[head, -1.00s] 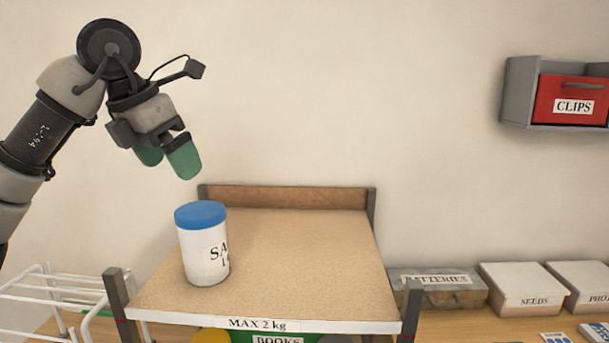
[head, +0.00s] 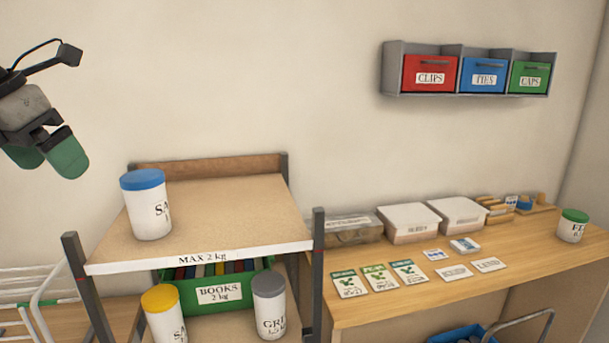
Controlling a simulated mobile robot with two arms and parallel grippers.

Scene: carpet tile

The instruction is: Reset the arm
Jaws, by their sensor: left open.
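My left gripper (head: 45,158) is at the left edge of the head view, with green fingertips pointing down. It is open and empty, above and to the left of the shelf unit. A white jar with a blue lid (head: 149,208) stands upright on the top shelf (head: 235,210), apart from the gripper. Most of my left arm is cut off by the picture's edge. My right gripper does not show.
Below the top shelf are a green book bin (head: 218,296), a yellow-lidded jar (head: 164,315) and a grey-lidded jar (head: 269,310). A wooden bench (head: 420,285) with boxes and cards is at right. Wall drawers (head: 483,75) hang above. A white rack (head: 30,300) stands at lower left.

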